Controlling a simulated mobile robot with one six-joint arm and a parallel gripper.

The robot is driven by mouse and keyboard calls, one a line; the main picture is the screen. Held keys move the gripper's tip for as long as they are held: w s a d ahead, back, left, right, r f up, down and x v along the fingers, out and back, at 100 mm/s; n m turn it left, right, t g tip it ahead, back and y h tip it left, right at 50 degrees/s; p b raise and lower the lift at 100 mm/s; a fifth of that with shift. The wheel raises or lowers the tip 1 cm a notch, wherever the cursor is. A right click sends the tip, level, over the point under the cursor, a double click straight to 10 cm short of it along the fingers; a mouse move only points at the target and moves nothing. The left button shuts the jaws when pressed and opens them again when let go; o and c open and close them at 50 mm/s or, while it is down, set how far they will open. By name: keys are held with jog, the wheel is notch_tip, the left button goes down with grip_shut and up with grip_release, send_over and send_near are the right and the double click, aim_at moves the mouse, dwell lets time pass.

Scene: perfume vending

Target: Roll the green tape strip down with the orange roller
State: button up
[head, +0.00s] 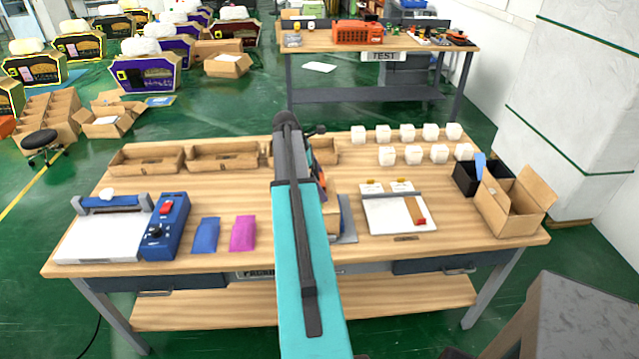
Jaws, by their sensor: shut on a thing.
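My arm reaches up the middle of the head view, and its wrist hangs over the table (380,255). The fingers of my gripper are hidden behind the arm, so I cannot see what they hold. A small orange-red patch shows at the right edge of the arm; I cannot tell whether it is the orange roller. Just right of the arm, a tan box-like thing (333,222) and a grey plate (348,222) show, partly hidden. I cannot make out the green tape strip.
Right of the arm lies a white board (385,222) with a brown, red-ended piece (415,210). An open carton (512,207) and a black bin (468,180) stand at the right. A blue-and-white sealer (165,228) and blue and magenta pouches (243,233) lie left. White blocks (407,132) stand behind.

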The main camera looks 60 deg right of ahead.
jog(key=shift+w+d+f+p, duration=0.15)
jog(key=shift+w+d+p, duration=0.2)
jog(key=shift+w+d, duration=0.25)
jog(key=shift+w+d+f+p, duration=0.1)
jog(key=shift+w+d+p, duration=0.25)
jog(key=shift+d, duration=0.45)
dwell(1.4)
jog(key=shift+s+a+f, duration=0.15)
jog(key=shift+s+a, duration=0.15)
jog(key=shift+a, duration=0.2)
dwell(0.6)
jog(key=shift+s+a+p, duration=0.5)
jog(key=shift+a, duration=0.15)
dwell(0.6)
jog(key=shift+s+a, duration=0.15)
jog(key=shift+a, duration=0.1)
jog(key=shift+s+a+p, duration=0.3)
jog(key=shift+s+a, duration=0.05)
jog(key=shift+a, duration=0.15)
dwell(0.5)
